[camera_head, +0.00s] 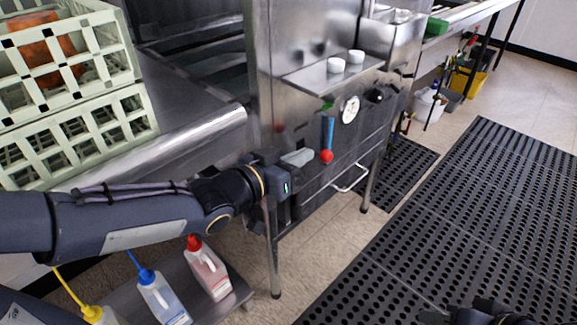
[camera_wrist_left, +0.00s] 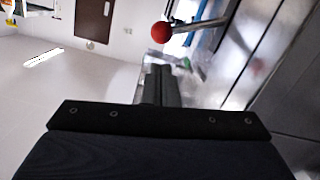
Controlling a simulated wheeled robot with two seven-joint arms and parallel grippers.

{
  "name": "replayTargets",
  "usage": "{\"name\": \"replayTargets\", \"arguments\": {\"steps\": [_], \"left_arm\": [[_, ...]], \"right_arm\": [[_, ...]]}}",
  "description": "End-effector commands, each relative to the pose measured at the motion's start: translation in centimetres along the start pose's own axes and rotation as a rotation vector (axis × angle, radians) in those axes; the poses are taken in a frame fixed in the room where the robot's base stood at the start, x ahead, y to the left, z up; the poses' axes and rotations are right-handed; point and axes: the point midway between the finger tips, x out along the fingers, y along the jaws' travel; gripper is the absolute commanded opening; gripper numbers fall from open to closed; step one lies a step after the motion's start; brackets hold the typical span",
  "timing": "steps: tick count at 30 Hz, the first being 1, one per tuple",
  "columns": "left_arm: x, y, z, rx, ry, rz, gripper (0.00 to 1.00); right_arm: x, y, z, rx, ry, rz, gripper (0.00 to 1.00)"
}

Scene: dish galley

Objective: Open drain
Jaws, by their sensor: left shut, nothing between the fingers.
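A lever with a red ball knob (camera_head: 326,157) and a blue shaft (camera_head: 329,132) hangs on the steel machine front, below a round dial. In the left wrist view the red ball (camera_wrist_left: 161,32) is just beyond and above my left gripper (camera_wrist_left: 159,75), apart from it. In the head view my left gripper (camera_head: 284,190) is left of and below the red ball, close to the machine front. Its fingers are shut and empty. A dark part of my right arm or gripper (camera_head: 490,312) shows at the bottom edge; its fingers cannot be made out.
Pale green dish racks (camera_head: 75,95) stand on the counter at left. Bottles with red and blue caps (camera_head: 207,268) stand on a low shelf below my left arm. A white bar handle (camera_head: 350,178) is low on the machine. A black perforated mat (camera_head: 460,220) covers clear floor at right.

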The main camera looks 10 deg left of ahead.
Motion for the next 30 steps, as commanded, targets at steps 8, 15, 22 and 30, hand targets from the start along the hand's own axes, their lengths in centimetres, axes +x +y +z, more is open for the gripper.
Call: {"name": "replayTargets", "arguments": {"steps": [8,15,22,30], "left_arm": [[4.0,0.0,0.1,0.0,0.0,0.001,0.0],[4.7,0.0,-0.1,0.0,0.001,-0.001,0.0],[4.7,0.0,0.0,0.002,0.001,-0.001,0.0],[5.7,-0.7,0.3,0.092,-0.001,-0.011,0.0]], "right_arm": [[0.9,0.4,0.5,0.0,0.0,0.0,0.33],[1.0,0.5,0.5,0.0,0.0,0.0,0.33],[1.0,0.5,0.5,0.0,0.0,0.0,0.33],[1.6,0.8,0.8,0.0,0.0,0.0,0.33]]}}
